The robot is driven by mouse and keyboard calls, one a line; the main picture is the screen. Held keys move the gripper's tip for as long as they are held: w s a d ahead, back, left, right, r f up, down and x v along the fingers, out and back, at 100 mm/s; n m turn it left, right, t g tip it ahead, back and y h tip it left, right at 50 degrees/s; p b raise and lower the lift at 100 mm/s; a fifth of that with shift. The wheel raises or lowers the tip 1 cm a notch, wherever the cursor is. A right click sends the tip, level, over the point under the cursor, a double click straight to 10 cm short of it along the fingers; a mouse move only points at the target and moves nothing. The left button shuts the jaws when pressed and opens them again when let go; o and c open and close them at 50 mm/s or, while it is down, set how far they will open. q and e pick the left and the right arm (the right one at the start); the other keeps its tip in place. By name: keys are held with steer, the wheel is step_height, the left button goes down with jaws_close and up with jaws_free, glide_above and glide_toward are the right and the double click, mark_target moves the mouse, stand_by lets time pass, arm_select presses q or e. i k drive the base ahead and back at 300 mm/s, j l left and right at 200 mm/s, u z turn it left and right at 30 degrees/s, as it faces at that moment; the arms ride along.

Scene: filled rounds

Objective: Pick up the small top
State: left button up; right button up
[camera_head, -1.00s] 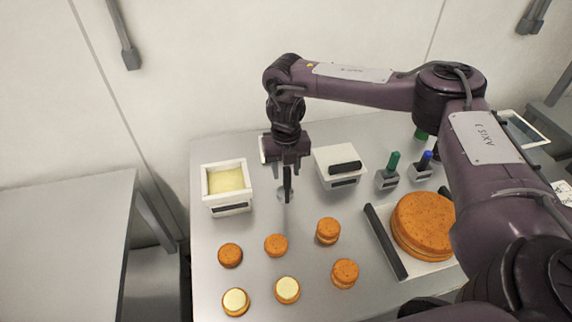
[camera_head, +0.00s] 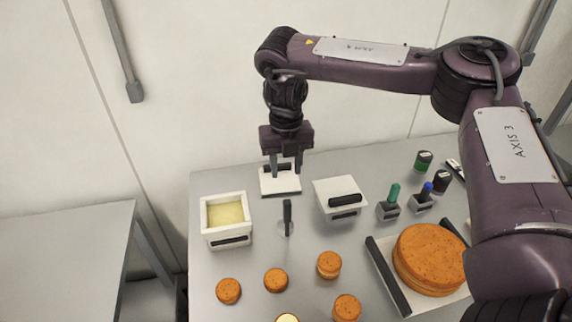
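Several small brown rounds lie at the front of the table. Two look single: one at the left (camera_head: 228,291) and one beside it (camera_head: 276,280). Two look like stacked pairs, one upper (camera_head: 329,262) and one lower (camera_head: 346,307). A cream-topped round (camera_head: 287,318) is cut by the bottom edge. I cannot tell which piece is the small top. My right gripper (camera_head: 286,172) points down behind the rounds, over a white lid (camera_head: 281,188). Its fingers are apart, and whether it touches the lid is unclear. My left gripper is out of view.
Left is an open white box (camera_head: 226,236) of cream; right is a lidded box (camera_head: 342,200). A large brown round (camera_head: 430,260) sits on a tray at the right, near small bottles (camera_head: 388,207).

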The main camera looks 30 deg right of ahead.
mark_target(228, 291)
steer(key=k, duration=1.5)
